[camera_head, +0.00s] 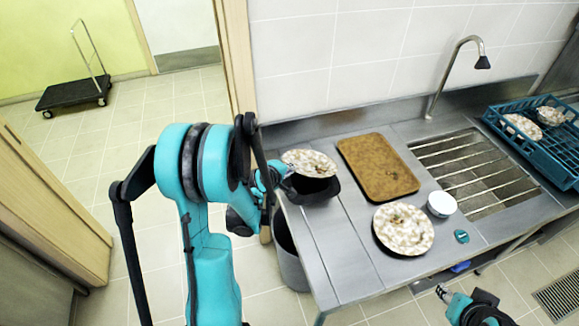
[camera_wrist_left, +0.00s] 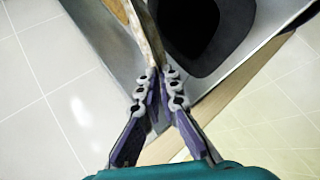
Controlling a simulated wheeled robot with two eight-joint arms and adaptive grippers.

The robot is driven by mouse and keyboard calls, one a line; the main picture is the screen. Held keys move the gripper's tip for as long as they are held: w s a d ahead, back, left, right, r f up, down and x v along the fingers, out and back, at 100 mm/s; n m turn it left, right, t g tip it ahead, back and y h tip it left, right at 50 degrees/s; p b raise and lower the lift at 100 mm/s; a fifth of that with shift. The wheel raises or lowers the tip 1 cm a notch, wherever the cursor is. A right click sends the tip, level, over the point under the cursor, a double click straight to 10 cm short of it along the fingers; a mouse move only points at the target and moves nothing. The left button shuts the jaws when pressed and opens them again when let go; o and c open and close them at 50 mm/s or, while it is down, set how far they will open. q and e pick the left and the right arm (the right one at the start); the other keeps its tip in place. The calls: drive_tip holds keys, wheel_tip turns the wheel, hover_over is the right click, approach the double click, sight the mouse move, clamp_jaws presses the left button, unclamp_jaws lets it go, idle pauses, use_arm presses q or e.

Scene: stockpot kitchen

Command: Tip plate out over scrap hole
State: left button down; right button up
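A marbled white-brown plate (camera_head: 311,162) is held by its edge in my left gripper (camera_head: 268,178), above the black scrap hole (camera_head: 316,190) at the left end of the steel counter. Some brown bits seem to show on the plate; they are too small to be sure of. In the left wrist view, my left fingers (camera_wrist_left: 158,82) are closed on the plate's rim (camera_wrist_left: 149,35), seen nearly edge-on, with the dark scrap hole (camera_wrist_left: 205,35) beyond it. My right gripper (camera_head: 444,292) is low in front of the counter, with no object visible in it; its finger opening is too small to judge.
A brown tray (camera_head: 378,168) lies right of the hole. Another marbled plate (camera_head: 403,243) with scraps, a white bowl (camera_head: 441,204) and a small teal item (camera_head: 461,236) are on the counter. A teal rack (camera_head: 540,150) with dishes stands beyond the sink grate (camera_head: 470,175). A grey bin (camera_head: 290,262) stands below.

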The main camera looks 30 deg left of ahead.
use_arm(q)
drive_tip(key=w+r+g+p, duration=0.5)
drive_tip(key=r+g+p, duration=0.5)
drive_tip(key=p, duration=0.6)
drive_tip(key=shift+w+a+r+h, duration=0.2)
drive_tip(key=shift+r+h, duration=0.1)
drive_tip(key=shift+r, duration=0.8)
drive_tip(key=shift+f, duration=0.1)
